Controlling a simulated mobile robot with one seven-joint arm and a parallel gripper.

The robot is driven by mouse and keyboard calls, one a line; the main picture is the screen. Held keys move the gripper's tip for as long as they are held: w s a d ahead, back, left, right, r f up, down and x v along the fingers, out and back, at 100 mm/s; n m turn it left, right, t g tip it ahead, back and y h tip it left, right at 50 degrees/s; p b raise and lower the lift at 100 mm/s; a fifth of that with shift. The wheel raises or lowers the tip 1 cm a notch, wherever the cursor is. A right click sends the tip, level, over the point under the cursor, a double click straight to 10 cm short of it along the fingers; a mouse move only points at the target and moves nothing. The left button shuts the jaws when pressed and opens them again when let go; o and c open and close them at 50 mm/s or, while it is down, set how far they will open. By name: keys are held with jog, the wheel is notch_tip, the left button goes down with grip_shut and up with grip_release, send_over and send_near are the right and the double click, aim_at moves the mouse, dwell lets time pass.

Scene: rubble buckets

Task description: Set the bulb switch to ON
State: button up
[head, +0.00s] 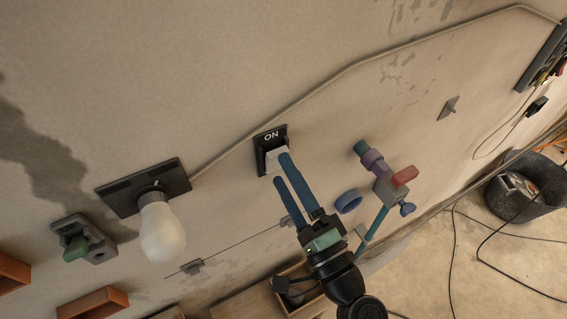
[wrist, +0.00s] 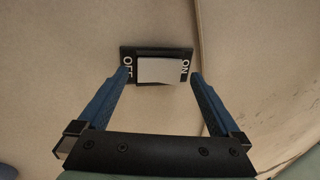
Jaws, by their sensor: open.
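The bulb switch is a black plate (head: 258,163) on the wall, marked ON at its upper end in the head view. It also shows in the wrist view (wrist: 128,50), with OFF at the left and ON at the right. Its pale rocker (wrist: 165,70) lies between the marks; which way it is tipped I cannot tell. My gripper (head: 282,168) is open, its blue fingers pointing at the switch. In the wrist view my gripper (wrist: 159,73) has one fingertip near OFF and the other near ON. Contact is unclear. The white bulb (head: 162,233) shows no clear glow.
A conduit (head: 345,72) runs along the wall from the bulb's mount (head: 120,196). A pipe valve with a red handle (head: 405,175) and a blue ring (head: 348,201) are right of my gripper. A grey-green fixture (head: 85,240) is at left. A bucket (head: 500,205) stands at right.

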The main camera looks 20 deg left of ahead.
jog(key=shift+w+a+r, duration=0.1)
jog(key=shift+w+a, duration=0.35)
